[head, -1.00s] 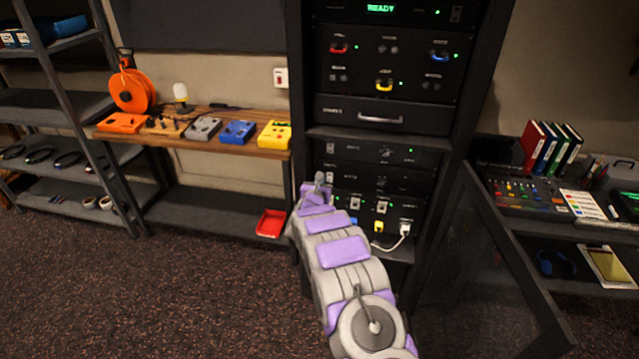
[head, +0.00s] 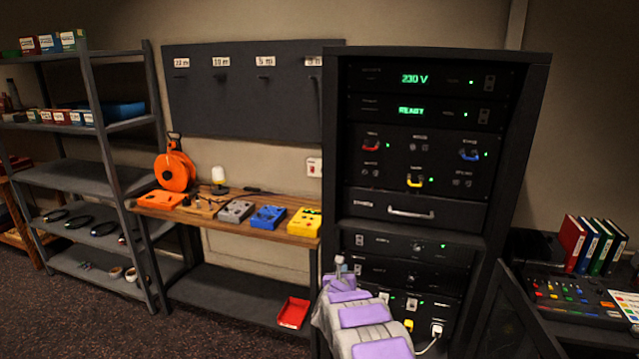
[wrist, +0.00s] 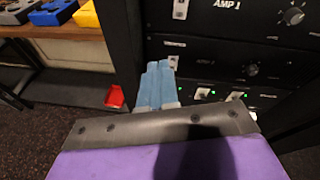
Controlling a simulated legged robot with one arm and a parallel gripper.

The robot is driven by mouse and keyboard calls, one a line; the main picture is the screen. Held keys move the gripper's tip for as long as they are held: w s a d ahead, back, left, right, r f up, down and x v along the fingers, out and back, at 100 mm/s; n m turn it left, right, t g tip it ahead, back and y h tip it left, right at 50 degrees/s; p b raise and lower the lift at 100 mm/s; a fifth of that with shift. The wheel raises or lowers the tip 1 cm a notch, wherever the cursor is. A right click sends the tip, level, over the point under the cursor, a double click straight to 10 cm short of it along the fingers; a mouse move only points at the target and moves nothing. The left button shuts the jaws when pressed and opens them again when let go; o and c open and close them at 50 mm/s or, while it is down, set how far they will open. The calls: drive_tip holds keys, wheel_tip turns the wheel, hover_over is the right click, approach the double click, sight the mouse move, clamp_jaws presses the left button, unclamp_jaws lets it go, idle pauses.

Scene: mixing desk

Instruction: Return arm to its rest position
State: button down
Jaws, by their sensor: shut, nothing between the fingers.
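My gripper (head: 340,266) is at the end of my purple and grey arm, low in front of the left side of the black equipment rack (head: 535,110). In the wrist view my gripper (wrist: 157,85) shows as light blue-grey fingers close together, with nothing between them. Behind them are the rack's lower units, one labelled AMP 1 (wrist: 235,15). I cannot tell how close the fingertips are to the rack. Part of the arm is cut off by the bottom edge of the head view.
A wooden bench (head: 185,217) with coloured boxes and an orange cable reel (head: 175,170) stands left of the rack. A red tray (head: 293,313) lies on its lower shelf. Metal shelves (head: 80,178) stand farther left. A mixing desk (head: 560,293) is at right. Floor is clear at lower left.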

drive_tip(key=s+a+r+n+g+y, duration=0.1)
drive_tip(key=s+r+n+g+y, duration=0.1)
drive_tip(key=s+r+n, duration=0.35)
drive_tip(key=s+a+r+n+g+y, duration=0.1)
drive_tip(key=s+r+n+g+y, duration=0.15)
drive_tip(key=s+n, duration=0.65)
drive_tip(key=s+a+r+n+g+y, duration=0.1)
drive_tip(key=s+r+n+g, duration=0.3)
drive_tip(key=s, duration=0.6)
drive_tip(key=s+d+n+g, duration=0.2)
drive_tip(key=s+n, duration=0.3)
drive_tip(key=s, duration=1)
drive_tip(key=s+d+r+n+g+h, duration=0.1)
drive_tip(key=s+d+n+g, duration=0.2)
drive_tip(key=s, duration=1.1)
drive_tip(key=s+d+n+g+h, duration=0.1)
drive_tip(key=s+d+n+g, duration=0.2)
drive_tip(key=s+n, duration=0.6)
drive_tip(key=s, duration=0.6)
drive_tip(key=shift+s+r, duration=0.25)
drive_tip(key=shift+s, duration=0.05)
drive_tip(key=shift+n, duration=0.25)
